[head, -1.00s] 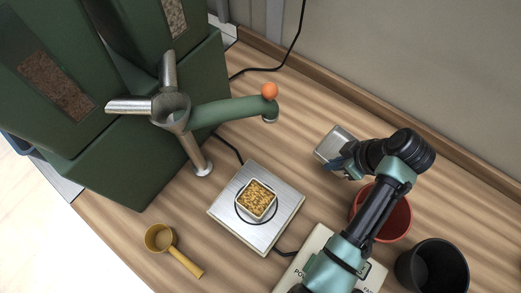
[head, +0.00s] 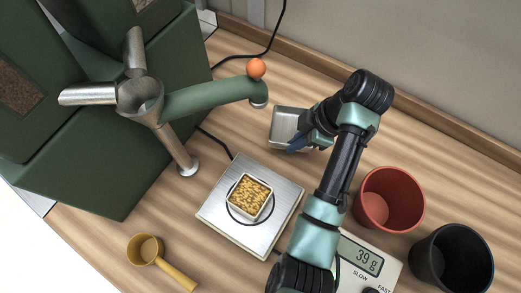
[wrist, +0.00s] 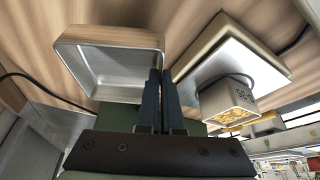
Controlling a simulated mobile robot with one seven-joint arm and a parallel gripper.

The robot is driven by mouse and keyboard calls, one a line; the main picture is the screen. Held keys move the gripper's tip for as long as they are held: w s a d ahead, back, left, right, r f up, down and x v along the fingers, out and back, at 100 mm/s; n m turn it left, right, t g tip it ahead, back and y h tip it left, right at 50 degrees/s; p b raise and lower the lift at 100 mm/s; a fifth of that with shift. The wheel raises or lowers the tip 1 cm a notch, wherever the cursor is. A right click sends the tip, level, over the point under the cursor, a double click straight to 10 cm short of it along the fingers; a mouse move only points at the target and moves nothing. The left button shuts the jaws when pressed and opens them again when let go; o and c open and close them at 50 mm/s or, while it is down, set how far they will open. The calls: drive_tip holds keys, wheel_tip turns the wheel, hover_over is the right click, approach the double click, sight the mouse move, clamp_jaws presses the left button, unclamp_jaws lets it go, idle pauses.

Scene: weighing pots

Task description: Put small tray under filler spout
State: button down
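The small tray (head: 287,122) is a shallow square metal tray; it also shows in the wrist view (wrist: 110,39). My gripper (head: 298,145) is at its near right side. In the wrist view the fingers (wrist: 162,85) are nearly together, with the tray's side wall between them. The tray seems level and close above the wood; I cannot tell whether it touches. The filler is green, with an arm ending in a downward spout (head: 260,102) below an orange ball (head: 256,68). The tray is to the right of this spout, slightly lower in the head view.
A square pot (head: 250,197) of grain stands on a metal scale plate (head: 216,212). A control box (head: 364,261) reads 39 g. A red pot (head: 405,195), a black pot (head: 452,262) and a yellow scoop (head: 146,249) stand around. Bare worktop lies between spout and tray.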

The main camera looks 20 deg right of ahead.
drive_tip(key=w+a, duration=0.1)
drive_tip(key=a, duration=0.1)
drive_tip(key=w+a+f, duration=0.1)
drive_tip(key=a, duration=0.1)
drive_tip(key=w+a+f, duration=0.1)
drive_tip(key=a, duration=0.1)
drive_tip(key=shift+w+a+f+p, duration=0.25)
drive_tip(key=shift+w+p, duration=0.05)
wheel_tip(320, 180, down, 4)
drive_tip(key=shift+r, duration=0.15)
drive_tip(key=shift+w+a+f, duration=0.1)
drive_tip(key=shift+f, duration=0.3)
drive_tip(key=c, duration=1.4)
unclamp_jaws()
drive_tip(key=shift+f, duration=0.1)
drive_tip(key=shift+o, duration=0.2)
